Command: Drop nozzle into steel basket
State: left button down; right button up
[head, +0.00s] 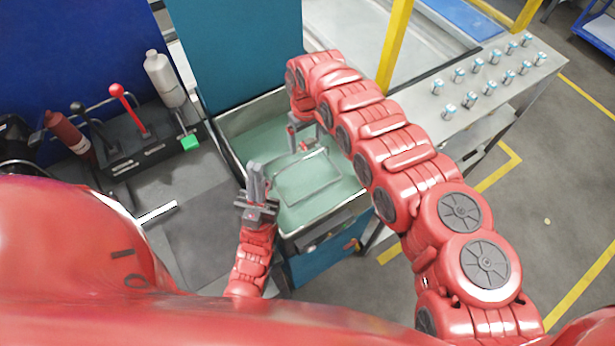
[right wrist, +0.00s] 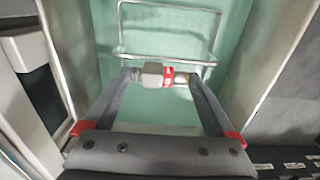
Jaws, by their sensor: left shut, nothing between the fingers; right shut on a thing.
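The nozzle (right wrist: 168,77), a short piece with grey, red and brass-coloured parts, lies crosswise between the fingertips of my right gripper (right wrist: 160,77) in the right wrist view. That gripper is shut on it. The steel basket, a thin wire frame (right wrist: 172,58), shows just beyond the nozzle over the green tank floor. In the head view the basket (head: 316,196) sits in the tank, and my right arm reaches over the tank to its back part. How high the nozzle is above the basket is unclear. My left gripper (head: 256,182) is shut and empty beside the tank's left edge.
The green-lined tank (head: 236,146) has raised metal walls. Left of it are a grey bottle (head: 163,78), a red-knobbed lever (head: 128,108) and a green block (head: 190,142). A metal table (head: 470,120) with several small cylinders stands right. A yellow post (head: 394,45) rises behind.

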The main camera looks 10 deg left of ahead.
aim_at(306, 143)
jog(key=shift+s+r, duration=0.1)
jog(key=shift+r, duration=0.05)
jog(key=o, duration=1.1)
notch_tip(306, 143, up, 17)
jog(key=p, duration=0.9)
jog(key=shift+r+p, duration=0.15)
jog(key=shift+p, duration=0.15)
